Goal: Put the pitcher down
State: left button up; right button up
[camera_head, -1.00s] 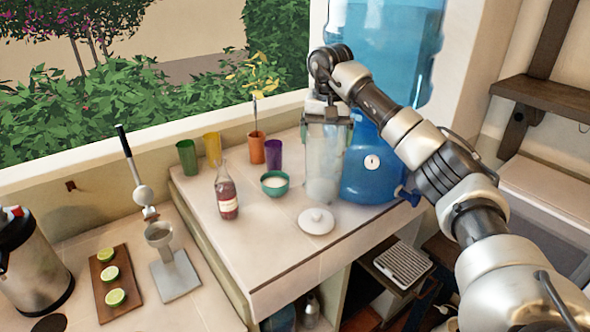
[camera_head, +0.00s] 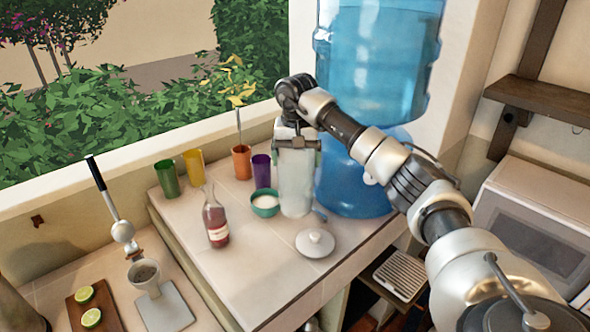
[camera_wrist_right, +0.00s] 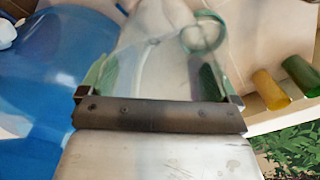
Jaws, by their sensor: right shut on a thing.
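The pitcher (camera_head: 295,185) is tall, clear and whitish, and stands upright in the head view between the teal bowl and the blue water dispenser. My right gripper (camera_head: 297,145) is shut on its upper part from above. In the right wrist view the gripper (camera_wrist_right: 158,100) spans the pitcher (camera_wrist_right: 150,62), seen from above. The pitcher's base is at or just over the light countertop (camera_head: 262,285); I cannot tell whether it touches. My left gripper is not in view.
A teal bowl (camera_head: 265,203) sits close left of the pitcher, with a purple cup (camera_head: 261,170) behind it. A round white lid (camera_head: 315,243) lies in front. The blue water dispenser (camera_head: 352,185) is close on the right. A red bottle (camera_head: 215,222) stands further left.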

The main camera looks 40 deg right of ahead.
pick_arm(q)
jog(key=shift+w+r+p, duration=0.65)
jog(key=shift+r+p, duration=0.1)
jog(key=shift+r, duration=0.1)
pick_arm(e)
jog(key=f, duration=0.4)
jog(key=shift+w+f, duration=0.2)
jog(key=shift+f, duration=0.1)
jog(key=o, duration=0.9)
jog(key=shift+a+f, duration=0.1)
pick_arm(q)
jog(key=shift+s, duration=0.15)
pick_arm(e)
jog(key=shift+o, duration=0.6)
